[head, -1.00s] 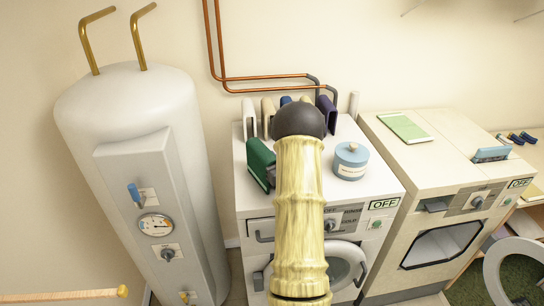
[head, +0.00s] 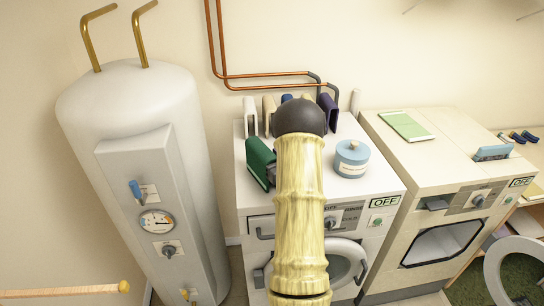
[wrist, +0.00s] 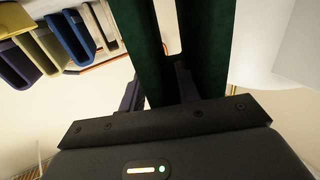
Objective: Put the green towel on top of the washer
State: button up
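The folded green towel (head: 260,162) is at the left side of the white washer's top (head: 344,193) in the head view, standing on edge. My gripper (wrist: 158,90) is mostly hidden behind my arm in the head view. In the wrist view the green towel (wrist: 207,45) hangs as two dark flaps. One finger lies between the flaps and the other is outside the left flap, so the gripper is shut on that flap. I cannot tell whether the towel's lower edge touches the washer top.
Several other folded towels (head: 268,115) stand in a row at the washer's back. A blue canister (head: 351,159) stands on its right. A second machine (head: 440,148) is at right with a green book (head: 406,126) on top. A water heater (head: 130,150) is at left.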

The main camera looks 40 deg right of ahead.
jog(key=s+a+b, duration=0.2)
jog(key=s+b, duration=0.2)
jog(key=s, duration=0.7)
jog(key=shift+s, duration=0.2)
